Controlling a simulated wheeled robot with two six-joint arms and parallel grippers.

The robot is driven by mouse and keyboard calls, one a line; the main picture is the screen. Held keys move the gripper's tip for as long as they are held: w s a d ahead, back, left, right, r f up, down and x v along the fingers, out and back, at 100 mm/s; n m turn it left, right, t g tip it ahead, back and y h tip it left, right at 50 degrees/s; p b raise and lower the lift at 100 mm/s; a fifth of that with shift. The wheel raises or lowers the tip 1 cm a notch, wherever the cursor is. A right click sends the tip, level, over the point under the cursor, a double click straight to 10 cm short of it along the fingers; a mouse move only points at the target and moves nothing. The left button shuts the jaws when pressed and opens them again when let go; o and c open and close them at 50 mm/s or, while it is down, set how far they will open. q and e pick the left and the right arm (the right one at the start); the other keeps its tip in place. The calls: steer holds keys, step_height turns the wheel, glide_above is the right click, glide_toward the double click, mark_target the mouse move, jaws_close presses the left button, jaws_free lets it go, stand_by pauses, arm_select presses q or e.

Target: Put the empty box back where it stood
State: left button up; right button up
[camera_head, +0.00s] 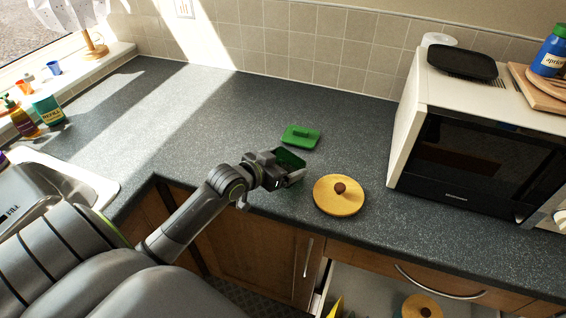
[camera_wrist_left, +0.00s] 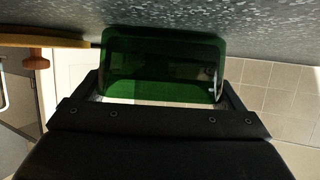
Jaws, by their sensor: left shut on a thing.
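A green box (camera_wrist_left: 160,62) fills the middle of the left wrist view, between the two fingers of my left gripper (camera_head: 293,177). My left gripper is shut on this box. In the head view the box (camera_head: 291,157) shows only in part behind the gripper, at or just above the worktop; I cannot tell whether it touches. Its inside looks dark, and I see nothing in it. A green lid (camera_head: 300,136) with a handle lies on the worktop just behind the box. My right gripper does not show.
A round yellow lid (camera_head: 339,195) with a brown knob lies right of the gripper. A microwave (camera_head: 406,120) stands further right. An open drawer (camera_head: 375,295) below the worktop holds another yellow lid-like thing (camera_head: 422,306). The worktop (camera_head: 190,110) left of the green lid is clear.

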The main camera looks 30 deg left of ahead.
arm_select(q)
steer(key=o, duration=0.9)
steer(key=shift+f, duration=0.1)
steer(key=shift+c, duration=0.2)
steer(key=v, duration=1.2)
